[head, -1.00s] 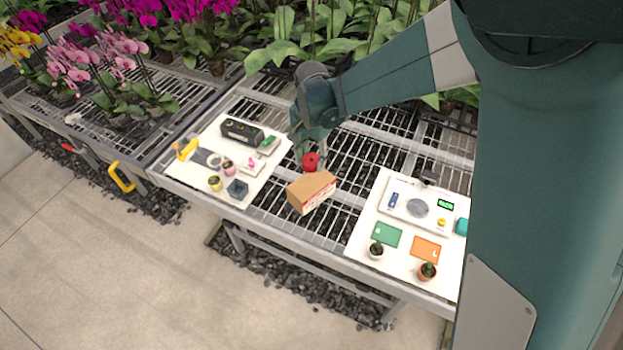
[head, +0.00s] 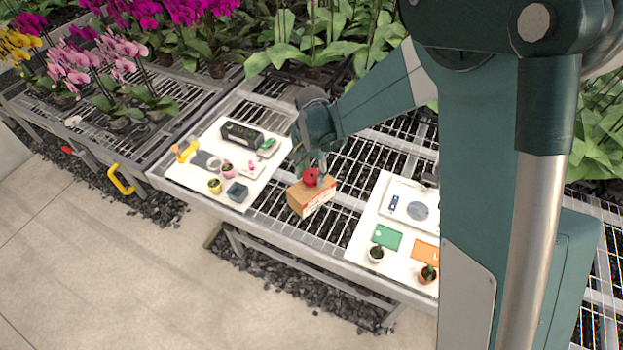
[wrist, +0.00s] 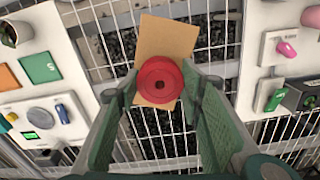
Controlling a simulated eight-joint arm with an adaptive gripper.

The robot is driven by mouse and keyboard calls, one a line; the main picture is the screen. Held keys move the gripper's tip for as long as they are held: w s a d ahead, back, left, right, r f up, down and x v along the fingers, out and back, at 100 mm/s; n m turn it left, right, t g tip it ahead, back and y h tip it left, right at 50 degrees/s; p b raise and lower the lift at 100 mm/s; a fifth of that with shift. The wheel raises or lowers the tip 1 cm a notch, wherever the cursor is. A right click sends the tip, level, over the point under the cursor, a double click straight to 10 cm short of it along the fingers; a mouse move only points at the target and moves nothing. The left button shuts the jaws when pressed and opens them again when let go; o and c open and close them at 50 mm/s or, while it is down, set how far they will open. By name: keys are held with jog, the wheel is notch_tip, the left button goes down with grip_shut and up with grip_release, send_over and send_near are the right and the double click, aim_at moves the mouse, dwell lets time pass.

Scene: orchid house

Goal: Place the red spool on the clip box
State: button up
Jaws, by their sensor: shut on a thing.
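The red spool (head: 310,176) is at the far end of the cardboard clip box (head: 296,200), over its top in the head view. In the wrist view the spool (wrist: 160,82) lies between my fingertips, covering part of the box top (wrist: 166,38). My gripper (wrist: 161,86) is shut on the spool, one finger on each side. In the head view my gripper (head: 317,166) points down at the box. I cannot tell whether the spool touches the box top. The box rests on the wire bench.
A white board on the left (head: 206,190) holds a black device, small pots and a yellow-handled tool. A white board on the right (head: 362,243) holds a scale, green and orange cards and two potted plants.

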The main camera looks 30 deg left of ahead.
aim_at(312, 175)
jog(key=shift+f, duration=1.2)
jog(key=shift+f, duration=0.15)
jog(key=o, duration=0.8)
jog(key=shift+r+p, duration=0.4)
jog(key=shift+r, duration=5.75)
